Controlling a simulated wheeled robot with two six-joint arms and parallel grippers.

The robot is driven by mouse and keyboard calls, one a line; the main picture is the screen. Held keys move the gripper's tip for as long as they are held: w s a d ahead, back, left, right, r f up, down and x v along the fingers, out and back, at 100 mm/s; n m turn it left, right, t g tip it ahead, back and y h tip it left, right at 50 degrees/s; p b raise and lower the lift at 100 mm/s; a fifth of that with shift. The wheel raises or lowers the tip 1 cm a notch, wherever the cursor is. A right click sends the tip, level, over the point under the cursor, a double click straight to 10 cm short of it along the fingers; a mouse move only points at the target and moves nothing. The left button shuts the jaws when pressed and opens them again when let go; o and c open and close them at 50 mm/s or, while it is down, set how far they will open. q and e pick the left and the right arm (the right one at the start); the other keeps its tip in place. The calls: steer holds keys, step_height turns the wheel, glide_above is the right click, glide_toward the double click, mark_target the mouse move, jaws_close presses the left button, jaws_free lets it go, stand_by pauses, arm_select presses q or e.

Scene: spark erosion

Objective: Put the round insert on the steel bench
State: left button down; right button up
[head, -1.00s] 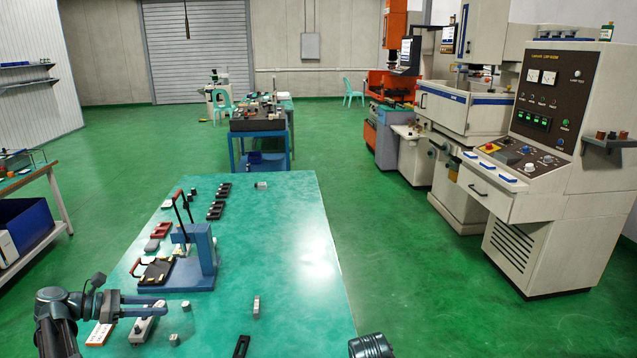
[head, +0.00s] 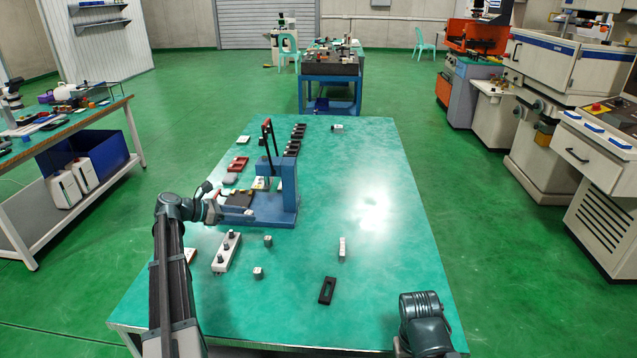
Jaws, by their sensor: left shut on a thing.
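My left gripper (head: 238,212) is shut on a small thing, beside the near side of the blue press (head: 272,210). The held thing is too small and covered to make out, so I cannot tell whether it is the round insert. A white strip with dark round pegs (head: 224,258) lies on the green table below the gripper, apart from it. My right gripper is out of view; only part of my right arm shows at the bottom right. I cannot tell which bench is the steel bench: the green-topped table (head: 365,180) is in front, and a bench (head: 110,115) stands at the left.
Two small grey blocks (head: 258,272), an upright pale block (head: 342,247) and a black slotted plate (head: 327,290) are on the green table. Red and black trays (head: 298,132) lie behind the press. The table's right half is mostly clear. Machines stand at the right.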

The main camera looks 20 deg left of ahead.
arm_select(q)
steer(key=w+d+f+b, duration=0.1)
steer(key=w+f+b, duration=0.2)
steer(key=w, duration=0.2)
steer(key=w+d+f+n+t+y+b, duration=0.1)
steer(key=w+f+b, duration=0.2)
steer(key=w+f, duration=0.1)
steer(key=w+d+f+n+t+y+b, duration=0.1)
steer(key=w+f+b, duration=0.2)
steer(key=w, duration=0.3)
steer(key=shift+w+d+f, duration=0.15)
steer(key=shift+d+f, duration=0.15)
steer(key=shift+f, duration=0.2)
steer(key=shift+w+d+f+n, duration=0.1)
steer(key=shift+w+d+n, duration=0.05)
steer(key=shift+w+n, duration=0.2)
steer(key=b, duration=0.2)
glide_above(260, 262)
steer(key=shift+f, duration=0.7)
steer(key=shift+f, duration=0.1)
step_height(260, 262, down, 3)
steer(key=b, duration=0.3)
steer(key=shift+f, duration=0.15)
steer(key=shift+f+b, duration=0.2)
steer(key=shift+b, duration=0.15)
steer(key=c, duration=0.5)
jaws_free()
steer(key=shift+c, duration=0.2)
